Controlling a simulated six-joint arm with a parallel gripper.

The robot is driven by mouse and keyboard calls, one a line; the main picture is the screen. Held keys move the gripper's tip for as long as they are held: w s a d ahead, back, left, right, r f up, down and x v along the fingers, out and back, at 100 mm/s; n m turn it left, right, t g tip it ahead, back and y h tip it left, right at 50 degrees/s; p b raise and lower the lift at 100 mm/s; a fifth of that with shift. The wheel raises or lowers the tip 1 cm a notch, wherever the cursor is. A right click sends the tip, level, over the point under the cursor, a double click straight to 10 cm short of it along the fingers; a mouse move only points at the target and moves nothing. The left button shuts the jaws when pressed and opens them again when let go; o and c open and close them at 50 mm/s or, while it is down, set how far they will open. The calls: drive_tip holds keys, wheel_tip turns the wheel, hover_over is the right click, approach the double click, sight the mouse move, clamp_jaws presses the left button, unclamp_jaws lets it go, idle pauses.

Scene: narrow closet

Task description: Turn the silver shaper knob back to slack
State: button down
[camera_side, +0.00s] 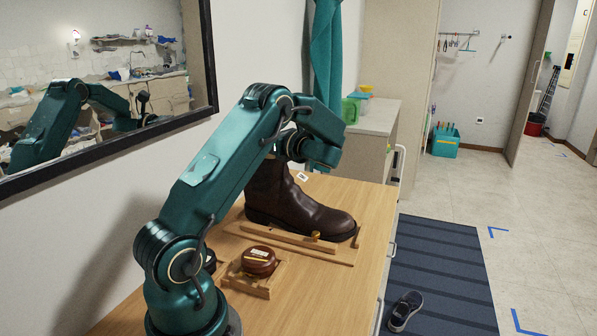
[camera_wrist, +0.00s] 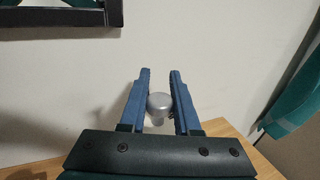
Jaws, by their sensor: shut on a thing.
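The silver shaper knob (camera_wrist: 159,101) shows in the wrist view between the two blue fingers of my gripper (camera_wrist: 160,88). The fingers are shut on it, one on each side. In the side view my gripper is hidden behind my own wrist, above and behind the top of the brown boot (camera_side: 290,205), and the knob cannot be seen there. The boot stands upright on a wooden stand (camera_side: 300,245) on the table. How far the knob is turned cannot be told.
A round brown tin (camera_side: 259,261) sits in a wooden holder in front of the boot. A framed mirror (camera_side: 100,80) hangs on the wall at left. A teal cloth (camera_side: 326,50) hangs behind. The table (camera_side: 345,290) is clear at its right front.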

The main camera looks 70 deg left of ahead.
drive_tip(key=shift+n+g, duration=0.3)
drive_tip(key=shift+g, duration=0.1)
idle(0.4)
idle(0.9)
drive_tip(key=c, duration=0.6)
unclamp_jaws()
drive_tip(key=shift+v, duration=2.6)
drive_tip(key=shift+r, duration=0.1)
